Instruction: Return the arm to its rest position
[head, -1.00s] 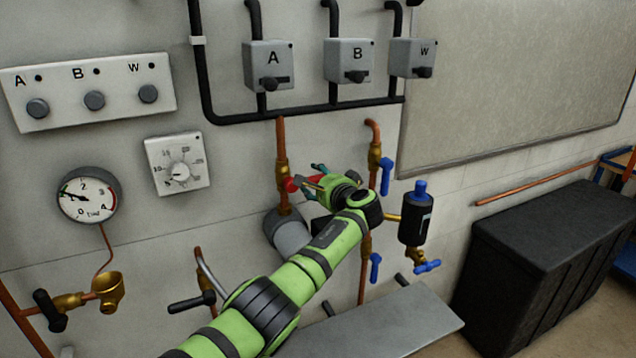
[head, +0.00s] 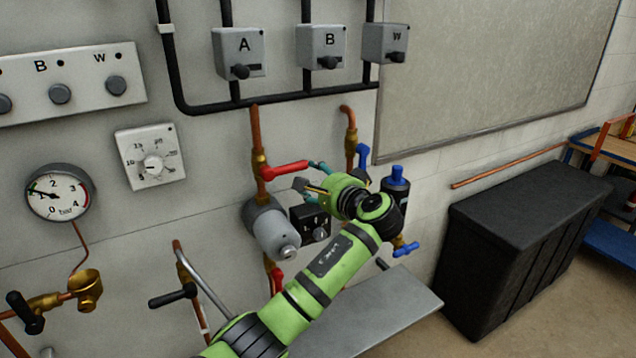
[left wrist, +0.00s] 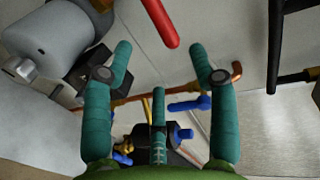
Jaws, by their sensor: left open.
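My left arm comes in from the bottom of the head view, green with dark bands. Its gripper (head: 316,182) is in front of the pipework, close to the red lever handle (head: 287,170) on the copper pipe. In the left wrist view the teal fingers (left wrist: 158,65) are spread apart with nothing between them. The red lever (left wrist: 160,20) shows ahead of the fingers, apart from them. Part of the blue valve handle (head: 363,157) shows behind the gripper. My right gripper is not in view.
A grey pump (head: 270,230) and a black box (head: 312,222) sit below the red lever. A grey shelf (head: 400,305) lies under the arm. A black chest (head: 520,240) stands at the right. A pressure gauge (head: 57,193) and dial panel (head: 150,157) are at the left.

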